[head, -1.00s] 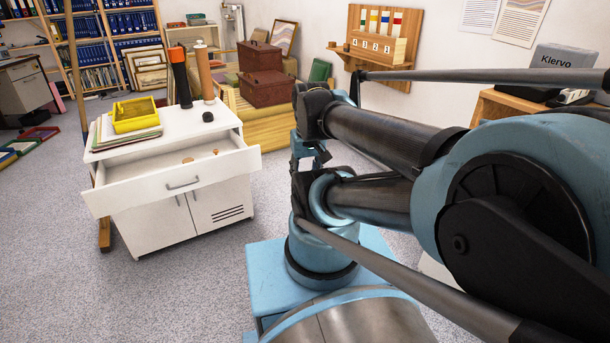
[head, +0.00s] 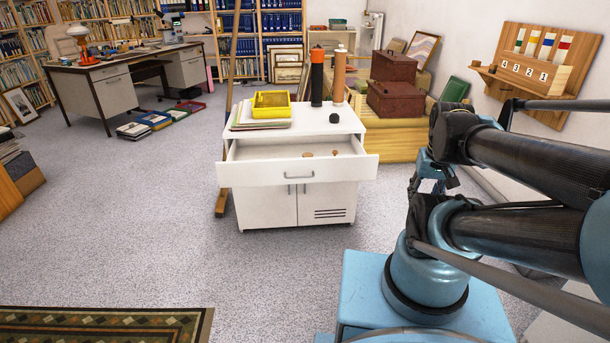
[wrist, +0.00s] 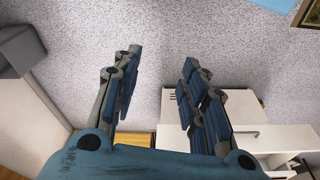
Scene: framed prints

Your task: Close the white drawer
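The white drawer (head: 298,171) is pulled out from the upper part of a white cabinet (head: 270,204). It has a grey handle in the middle of its front, and a few small brownish things lie inside. My gripper (wrist: 155,85) is open and empty in the wrist view, its two blue fingers well apart over the floor. White furniture with grey handles (wrist: 270,140) shows at the lower right there, partly behind a finger. In the head view my gripper is to the right of the drawer, apart from it, and its fingers are hard to make out.
A yellow tray (head: 271,103) on papers and two tall cylinders (head: 317,78) stand on the cabinet. Brown boxes (head: 392,98) are behind at the right. A patterned rug (head: 100,325) lies at the lower left. The floor before the drawer is clear.

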